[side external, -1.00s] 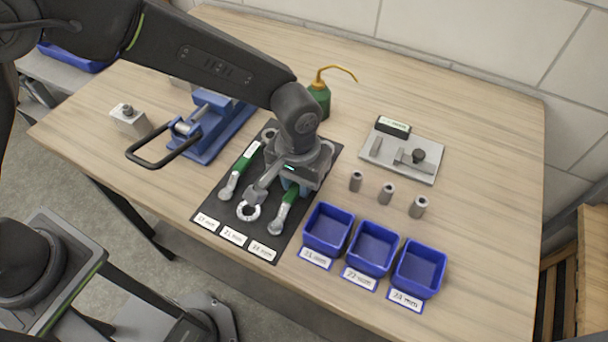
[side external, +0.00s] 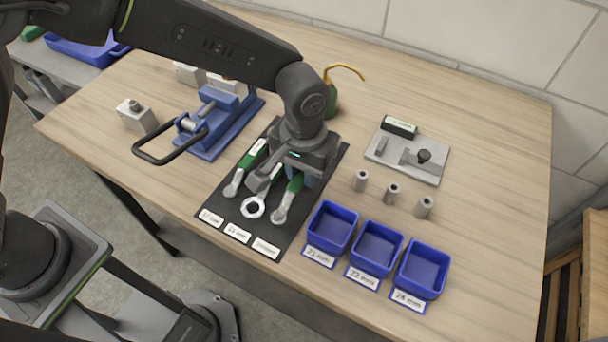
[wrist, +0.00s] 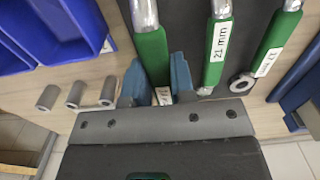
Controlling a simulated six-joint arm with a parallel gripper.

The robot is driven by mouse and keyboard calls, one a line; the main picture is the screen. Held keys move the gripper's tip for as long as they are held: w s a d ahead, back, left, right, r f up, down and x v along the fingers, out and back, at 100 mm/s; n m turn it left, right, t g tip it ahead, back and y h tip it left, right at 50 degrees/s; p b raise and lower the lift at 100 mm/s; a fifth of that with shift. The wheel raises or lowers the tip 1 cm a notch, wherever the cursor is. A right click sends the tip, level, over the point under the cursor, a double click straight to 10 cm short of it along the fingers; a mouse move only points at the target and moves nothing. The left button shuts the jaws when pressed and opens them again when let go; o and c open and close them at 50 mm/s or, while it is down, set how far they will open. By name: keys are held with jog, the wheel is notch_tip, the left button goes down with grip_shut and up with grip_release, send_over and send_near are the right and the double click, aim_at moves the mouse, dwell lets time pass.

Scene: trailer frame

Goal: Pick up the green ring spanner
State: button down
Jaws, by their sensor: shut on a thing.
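Three green-handled spanners are at the black mat (side external: 213,199): a left one (side external: 232,189), a middle one (side external: 253,208) with a ring-shaped end, and a right one (side external: 281,214). My gripper (side external: 292,182) is shut on the green handle of the right spanner, nearest the bins. In the wrist view this handle (wrist: 151,55) passes between the blue fingers (wrist: 162,82). The middle handle (wrist: 219,50), labelled 21 mm, and the left spanner's handle (wrist: 276,45) are beside it, apart from the fingers. My gripper hides the upper parts of the middle and right spanners in the side view.
Blue bins (side external: 331,227) with labels stand right of the mat. Several grey sockets (side external: 392,193) and a metal plate fixture (side external: 408,152) are behind them. A blue vice (side external: 214,123) with a black handle is at the left. A green oil can (side external: 331,98) stands behind my gripper.

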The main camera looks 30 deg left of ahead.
jog(key=w+a+r, duration=0.2)
jog(key=a+r, duration=0.6)
jog(key=a, duration=0.3)
jog(key=shift+a, duration=0.25)
jog(key=shift+w+r, duration=0.1)
jog(key=c, duration=1.5)
grip_release()
grip_shut()
jog(key=a+r+n, duration=0.5)
jog(key=a+n, duration=0.1)
jog(key=shift+a+r, duration=0.25)
jog(key=shift+r, duration=0.1)
